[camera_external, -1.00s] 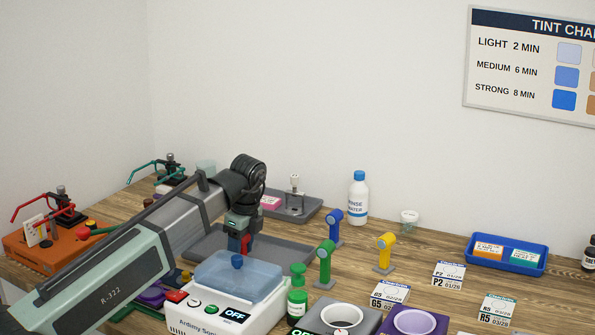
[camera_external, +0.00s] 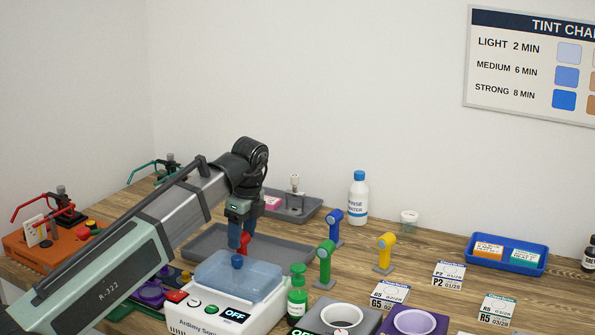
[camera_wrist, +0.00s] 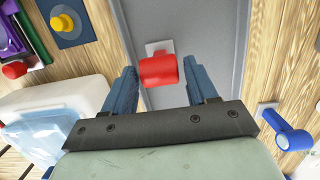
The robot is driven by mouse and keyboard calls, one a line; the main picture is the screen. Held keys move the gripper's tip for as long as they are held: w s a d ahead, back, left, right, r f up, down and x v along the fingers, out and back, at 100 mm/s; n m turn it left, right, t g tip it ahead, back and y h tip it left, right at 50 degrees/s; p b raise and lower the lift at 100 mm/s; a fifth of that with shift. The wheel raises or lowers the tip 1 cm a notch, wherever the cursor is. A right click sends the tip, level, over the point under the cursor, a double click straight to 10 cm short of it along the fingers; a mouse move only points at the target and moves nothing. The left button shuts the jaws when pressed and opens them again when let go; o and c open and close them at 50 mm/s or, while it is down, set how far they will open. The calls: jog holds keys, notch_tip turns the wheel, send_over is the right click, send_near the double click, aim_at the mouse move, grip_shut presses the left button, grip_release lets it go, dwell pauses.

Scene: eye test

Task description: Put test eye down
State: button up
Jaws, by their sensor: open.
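The red test eye (camera_wrist: 157,70) stands over the grey tray (camera_wrist: 205,25), with a small pale square base (camera_wrist: 160,47) on the tray's floor. In the external view the red test eye (camera_external: 244,241) shows just below my gripper (camera_external: 240,224); its foot is hidden behind the machine's blue lid. My gripper (camera_wrist: 160,66) is open. In the wrist view its two blue fingers are spread on either side of the red head, with a gap visible on each side. Blue (camera_external: 335,224), green (camera_external: 325,262) and yellow (camera_external: 384,252) test eyes stand on the table to the right.
A white machine with a blue lid (camera_external: 238,272) stands close in front of the tray (camera_external: 200,240). A green pump bottle (camera_external: 297,295) is beside it. A rinse water bottle (camera_external: 358,200) and a small grey tray (camera_external: 300,208) are behind. An orange box (camera_external: 40,250) is at left.

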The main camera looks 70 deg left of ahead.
aim_at(246, 236)
jog(key=shift+w+d+r, duration=0.15)
jog(key=shift+r, duration=1.15)
jog(key=shift+w+d+r, duration=0.1)
jog(key=shift+r, duration=1.2)
jog(key=shift+w+d+r, duration=0.15)
jog(key=shift+r, duration=1.15)
jog(key=shift+o, duration=0.2)
jog(key=shift+o, duration=1.2)
jog(key=shift+a, duration=0.1)
